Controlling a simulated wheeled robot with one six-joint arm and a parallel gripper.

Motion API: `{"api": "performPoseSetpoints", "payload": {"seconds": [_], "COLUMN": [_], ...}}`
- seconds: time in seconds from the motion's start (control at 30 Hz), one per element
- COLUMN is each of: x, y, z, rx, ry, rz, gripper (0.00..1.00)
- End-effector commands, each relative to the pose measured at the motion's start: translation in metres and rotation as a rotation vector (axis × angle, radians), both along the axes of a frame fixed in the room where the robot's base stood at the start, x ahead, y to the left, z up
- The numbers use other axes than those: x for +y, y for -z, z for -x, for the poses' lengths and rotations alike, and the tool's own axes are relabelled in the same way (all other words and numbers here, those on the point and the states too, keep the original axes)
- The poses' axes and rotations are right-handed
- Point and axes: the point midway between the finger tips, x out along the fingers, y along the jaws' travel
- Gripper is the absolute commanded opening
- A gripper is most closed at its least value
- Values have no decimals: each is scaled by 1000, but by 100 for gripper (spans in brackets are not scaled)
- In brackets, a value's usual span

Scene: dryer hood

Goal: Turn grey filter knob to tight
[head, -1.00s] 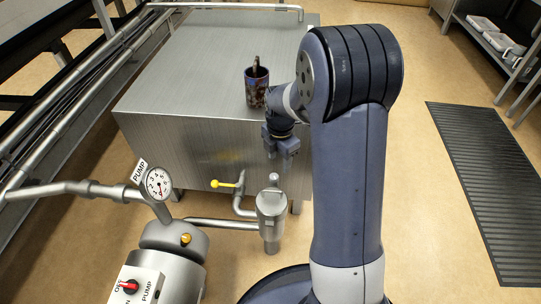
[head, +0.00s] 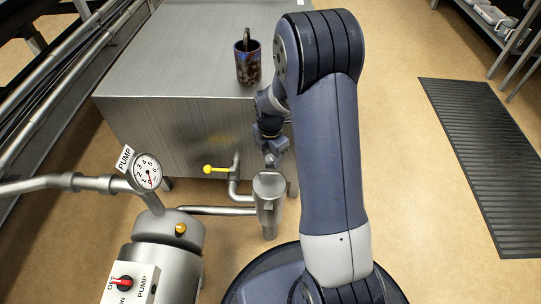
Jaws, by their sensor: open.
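The grey filter (head: 268,205) is a metal canister on the pipework in front of the steel tank, upright in the head view. Its small grey knob (head: 270,161) stands on top. My gripper (head: 276,153) points down just above and beside the knob, very close to it in the picture. Its jaws are open and hold nothing that I can see. The fingers partly hide the knob, so I cannot tell whether they touch it or stand around it. No tight marking is readable on the filter.
A yellow-handled valve (head: 217,169) sits left of the filter. A pressure gauge (head: 147,171) and a pump with a red switch (head: 125,282) stand at the lower left. A patterned cup (head: 247,62) stands on the steel tank (head: 170,70). A dark mat (head: 485,160) lies on the floor at right.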

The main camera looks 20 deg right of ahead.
Motion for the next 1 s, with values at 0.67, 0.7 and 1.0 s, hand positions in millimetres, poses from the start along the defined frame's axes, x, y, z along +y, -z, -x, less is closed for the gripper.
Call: {"api": "performPoseSetpoints", "payload": {"seconds": [0.67,0.7,1.0], "x": [0,0,0], "y": [0,0,-1], "z": [0,0,0], "rx": [0,0,1], "ry": [0,0,32], "rz": [0,0,0], "gripper": [10,7,5]}}
